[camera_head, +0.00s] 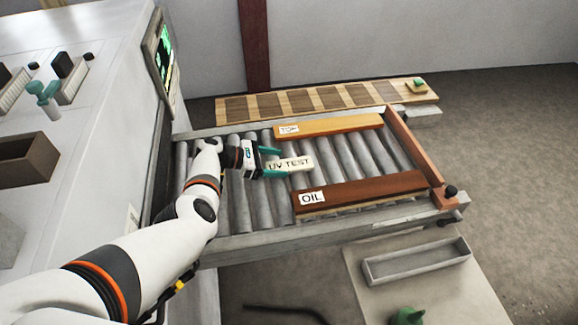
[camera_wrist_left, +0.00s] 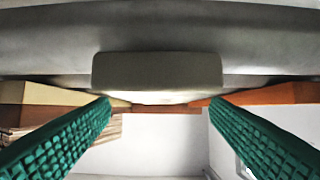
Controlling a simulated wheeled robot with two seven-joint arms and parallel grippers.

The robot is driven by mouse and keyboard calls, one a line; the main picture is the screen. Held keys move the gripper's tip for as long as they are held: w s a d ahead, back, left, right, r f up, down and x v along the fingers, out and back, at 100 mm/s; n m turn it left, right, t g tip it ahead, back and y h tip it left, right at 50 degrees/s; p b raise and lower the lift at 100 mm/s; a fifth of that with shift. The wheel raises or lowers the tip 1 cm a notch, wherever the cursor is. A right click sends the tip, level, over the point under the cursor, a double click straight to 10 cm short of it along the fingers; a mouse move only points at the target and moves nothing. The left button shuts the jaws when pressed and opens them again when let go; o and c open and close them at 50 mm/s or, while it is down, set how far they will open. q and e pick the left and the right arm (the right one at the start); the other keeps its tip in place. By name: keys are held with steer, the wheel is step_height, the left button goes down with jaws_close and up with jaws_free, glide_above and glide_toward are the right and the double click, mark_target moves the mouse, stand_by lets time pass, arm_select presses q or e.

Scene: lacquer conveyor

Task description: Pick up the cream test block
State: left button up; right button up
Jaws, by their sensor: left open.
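The cream test block (camera_head: 290,164), lettered "UV TEST", lies on the conveyor rollers between two wooden boards. My left gripper (camera_head: 268,162) is open, with its green fingers at the left end of the block. In the left wrist view the block (camera_wrist_left: 157,75) is ahead, between the two green fingertips (camera_wrist_left: 158,103) and a little above them in the picture. I see space between the fingers and the block's sides; contact cannot be told. My right gripper is not in view.
An orange-yellow board (camera_head: 335,126) lies behind the block and a dark red-brown "OIL" board (camera_head: 365,191) in front. A wooden stop bar (camera_head: 413,155) closes the conveyor's right end. A grey tray (camera_head: 415,262) stands on a low table. A machine (camera_head: 90,130) stands left.

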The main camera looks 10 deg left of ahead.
mark_target(290, 166)
arm_select(q)
steer(key=shift+b+x, duration=0.35)
steer(key=shift+x, duration=1.15)
steer(key=shift+s, duration=0.1)
steer(key=c, duration=1.1)
steer(key=shift+a+r, duration=0.1)
steer(key=shift+c, duration=0.2)
